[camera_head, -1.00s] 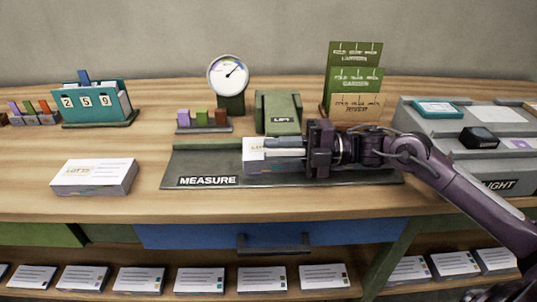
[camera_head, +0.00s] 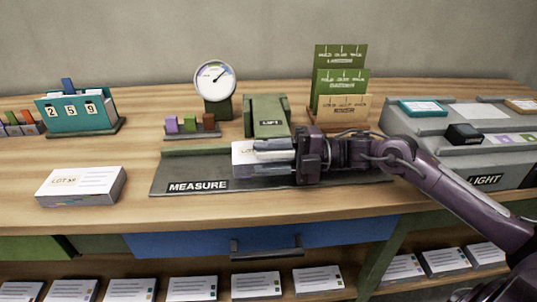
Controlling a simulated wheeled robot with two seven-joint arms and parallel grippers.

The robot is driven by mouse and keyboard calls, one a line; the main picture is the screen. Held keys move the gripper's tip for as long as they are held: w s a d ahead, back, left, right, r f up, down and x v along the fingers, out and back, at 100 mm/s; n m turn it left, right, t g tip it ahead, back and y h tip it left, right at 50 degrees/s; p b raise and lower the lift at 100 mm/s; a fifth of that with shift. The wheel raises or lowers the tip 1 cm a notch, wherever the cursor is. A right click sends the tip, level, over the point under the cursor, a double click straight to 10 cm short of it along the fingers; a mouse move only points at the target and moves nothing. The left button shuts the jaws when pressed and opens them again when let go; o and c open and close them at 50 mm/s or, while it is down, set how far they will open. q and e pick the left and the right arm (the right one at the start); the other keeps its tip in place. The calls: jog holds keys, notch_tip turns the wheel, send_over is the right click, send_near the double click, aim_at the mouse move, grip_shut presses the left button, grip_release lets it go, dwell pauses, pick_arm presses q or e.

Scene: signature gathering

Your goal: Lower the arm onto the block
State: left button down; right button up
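A white block (camera_head: 249,169) with a printed top lies on the dark mat labelled MEASURE (camera_head: 165,179), just in front of a green device (camera_head: 268,103) whose label seems to read LIFT. My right gripper (camera_head: 275,150) comes in from the right with its pale fingers over the right part of the block. The fingers and dark gripper body hide that part, so I cannot tell whether they grip it or how far apart they are. A round dial gauge (camera_head: 215,81) stands behind the mat. My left gripper is not in view.
Another white block (camera_head: 81,187) lies on the bare wood at left. A teal 259 counter (camera_head: 79,112), small coloured blocks (camera_head: 189,123) and a green card holder (camera_head: 340,85) stand behind. A grey LIGHT station (camera_head: 429,134) is at right.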

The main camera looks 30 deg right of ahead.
jog(key=shift+r, duration=0.15)
dwell(0.3)
